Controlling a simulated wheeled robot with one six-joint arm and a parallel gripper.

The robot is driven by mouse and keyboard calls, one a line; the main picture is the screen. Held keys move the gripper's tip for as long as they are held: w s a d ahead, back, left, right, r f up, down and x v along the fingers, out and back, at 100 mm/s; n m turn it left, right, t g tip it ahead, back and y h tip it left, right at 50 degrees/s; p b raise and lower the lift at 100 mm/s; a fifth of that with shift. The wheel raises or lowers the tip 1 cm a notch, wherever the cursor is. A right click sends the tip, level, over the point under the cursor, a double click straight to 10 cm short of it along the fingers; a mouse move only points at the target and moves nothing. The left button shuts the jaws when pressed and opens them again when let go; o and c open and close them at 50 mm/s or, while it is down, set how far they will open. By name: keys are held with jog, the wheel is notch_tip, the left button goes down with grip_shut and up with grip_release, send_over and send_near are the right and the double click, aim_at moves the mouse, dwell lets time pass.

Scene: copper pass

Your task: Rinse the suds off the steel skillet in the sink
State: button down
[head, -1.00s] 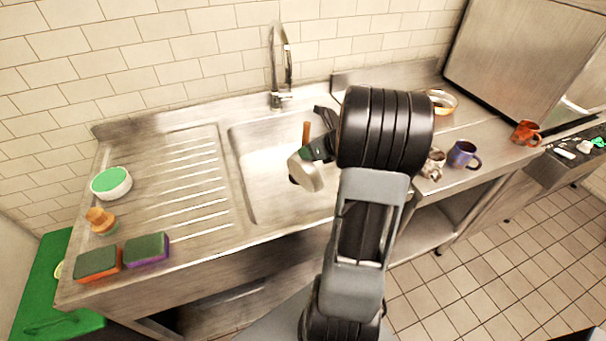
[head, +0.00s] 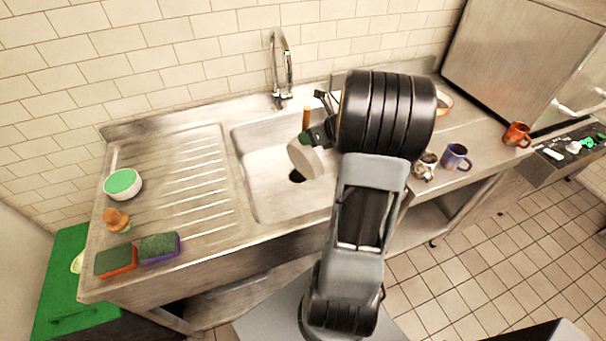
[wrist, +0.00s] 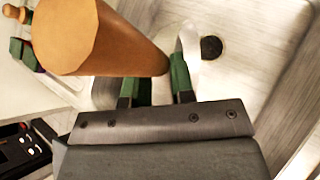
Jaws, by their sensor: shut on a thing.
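The steel skillet (head: 304,158) hangs tilted over the sink basin (head: 258,195), near the drain and below the level of the tap. Its wooden handle (head: 306,117) points up. My gripper (wrist: 154,90) is shut on the skillet by its handle, which fills the upper left of the wrist view (wrist: 85,40). A pale strip of the pan's rim (wrist: 190,42) shows beyond the green fingertips. The tap (head: 280,65) stands at the back of the sink; no water stream is visible. I cannot make out suds on the skillet. My arm hides the basin's right side.
Left of the sink are a ribbed drainboard (head: 190,185), a bowl with green contents (head: 122,184), a wooden-knobbed brush (head: 117,220) and two sponges (head: 116,261). Right of my arm stand mugs (head: 455,156) and a partly hidden bowl (head: 444,103).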

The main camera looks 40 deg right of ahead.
aim_at(307, 112)
jog(key=shift+r+p, duration=3.65)
jog(key=shift+r, duration=0.65)
jog(key=shift+r, duration=0.1)
notch_tip(307, 112, up, 4)
jog(key=shift+f+p, duration=0.1)
jog(key=shift+p, duration=0.85)
